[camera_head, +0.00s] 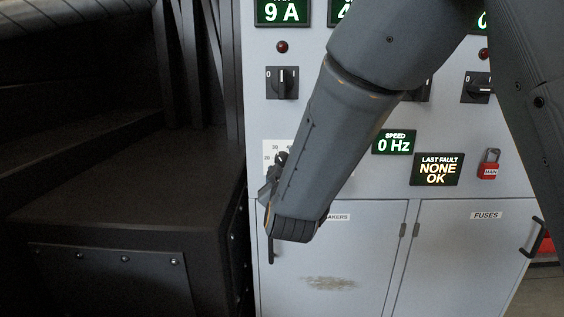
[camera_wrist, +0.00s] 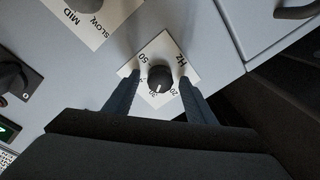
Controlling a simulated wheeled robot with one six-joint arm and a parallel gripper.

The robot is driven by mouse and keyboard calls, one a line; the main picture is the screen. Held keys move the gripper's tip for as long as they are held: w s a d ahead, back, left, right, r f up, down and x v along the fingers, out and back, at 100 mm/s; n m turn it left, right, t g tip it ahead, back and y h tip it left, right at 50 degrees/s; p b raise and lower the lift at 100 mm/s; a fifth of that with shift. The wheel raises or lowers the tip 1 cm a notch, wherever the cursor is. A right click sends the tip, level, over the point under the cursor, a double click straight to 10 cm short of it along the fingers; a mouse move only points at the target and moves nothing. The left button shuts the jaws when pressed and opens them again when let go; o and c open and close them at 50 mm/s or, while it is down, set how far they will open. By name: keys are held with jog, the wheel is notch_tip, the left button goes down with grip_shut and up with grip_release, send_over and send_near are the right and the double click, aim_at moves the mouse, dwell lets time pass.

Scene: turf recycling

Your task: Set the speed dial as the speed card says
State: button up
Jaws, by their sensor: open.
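The speed dial (camera_wrist: 160,79) is a round black knob on a white scale plate (camera_wrist: 154,50) marked Hz, with numbers such as 20, 30 and 50. My gripper (camera_wrist: 160,77) is open, one finger on each side of the knob; I cannot tell whether they touch it. A pale mark on the knob faces the bottom of the wrist view, near the 30; the exact setting is unclear. In the head view the dial (camera_head: 282,158) is partly hidden by my gripper. A white card (camera_wrist: 92,22) reading MID and SLOW is cut off in the wrist view. The speed display (camera_head: 394,142) reads 0 Hz.
A last-fault display (camera_head: 437,169) reads NONE OK. A red padlock (camera_head: 489,164) hangs beside it. A rotary switch (camera_head: 282,82) sits above the dial. Cabinet doors labelled FUSES (camera_head: 487,216) and breakers lie below. Dark machinery (camera_head: 120,190) stands left of the panel.

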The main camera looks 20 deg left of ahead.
jog(key=shift+w, duration=0.15)
jog(key=c, duration=1)
jog(key=shift+c, duration=0.2)
